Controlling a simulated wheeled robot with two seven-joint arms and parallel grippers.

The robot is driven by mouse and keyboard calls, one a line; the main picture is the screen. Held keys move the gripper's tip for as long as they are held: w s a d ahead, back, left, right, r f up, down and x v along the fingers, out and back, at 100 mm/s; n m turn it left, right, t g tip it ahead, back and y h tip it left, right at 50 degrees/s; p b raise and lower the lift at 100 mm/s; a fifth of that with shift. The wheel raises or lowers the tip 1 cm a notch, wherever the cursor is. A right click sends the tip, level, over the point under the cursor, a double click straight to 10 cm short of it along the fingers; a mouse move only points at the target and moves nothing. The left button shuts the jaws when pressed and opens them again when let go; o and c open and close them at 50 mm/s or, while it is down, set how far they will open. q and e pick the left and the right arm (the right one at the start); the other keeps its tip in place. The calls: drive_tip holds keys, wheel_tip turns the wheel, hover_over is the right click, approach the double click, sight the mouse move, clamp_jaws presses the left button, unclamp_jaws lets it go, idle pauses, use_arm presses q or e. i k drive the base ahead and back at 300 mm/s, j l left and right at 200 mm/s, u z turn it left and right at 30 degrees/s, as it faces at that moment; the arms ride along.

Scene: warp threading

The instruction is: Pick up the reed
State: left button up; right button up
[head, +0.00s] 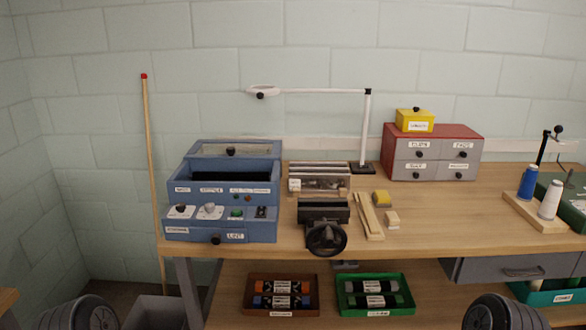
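I cannot make out for sure which thing is the reed. A rack (320,180) with long metal-looking bars and a clear front stands on the workbench, right of the blue machine; a reed may be among these bars, but they are too small to tell. In front of the rack is a dark vise (324,212) with a round handwheel. Flat pale wooden strips (368,217) lie right of the vise. Neither gripper shows; only dark rounded parts, likely of my arms, show at the bottom left and bottom right.
The blue machine (222,220) fills the bench's left end. A white lamp (367,130) arches over the back. A red-topped drawer unit (432,155) carries a yellow box (414,120). Spools (527,182) stand at right. The bench (450,220) is clear at centre right.

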sight(295, 178)
drive_tip(key=i, duration=1.5)
